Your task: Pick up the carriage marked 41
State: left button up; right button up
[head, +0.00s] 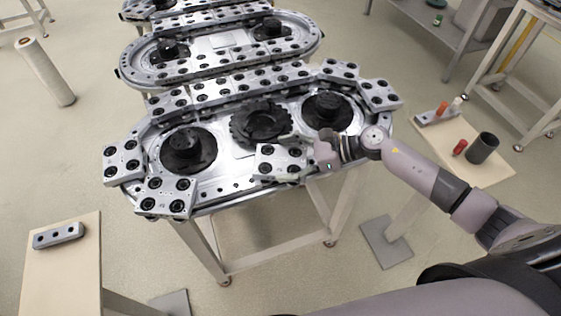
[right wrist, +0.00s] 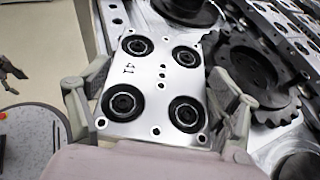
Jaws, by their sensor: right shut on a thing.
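The carriage marked 41 (head: 279,153) is a silver plate with several black rollers, at the front edge of the ring track (head: 225,190) in the head view. Its number is readable on the plate in the right wrist view (right wrist: 150,88). My right gripper (head: 305,160) comes in from the right and is shut on this carriage, with one finger on each side of it in the right wrist view (right wrist: 155,100). I cannot tell whether the carriage is clear of the track. A dark gripper-like part (right wrist: 10,75), probably my left gripper, shows small at the left edge of the right wrist view.
Other roller carriages (head: 165,196) sit around the track, with a toothed black wheel (head: 262,124) in the middle. A side table (head: 60,270) at left holds a grey block with holes (head: 58,235). A right table (head: 490,165) holds a dark cup (head: 482,148) and small red parts.

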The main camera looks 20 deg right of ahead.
jog(key=shift+c, duration=0.6)
jog(key=shift+w+r, duration=0.1)
jog(key=shift+r, duration=0.1)
jog(key=shift+c, duration=0.2)
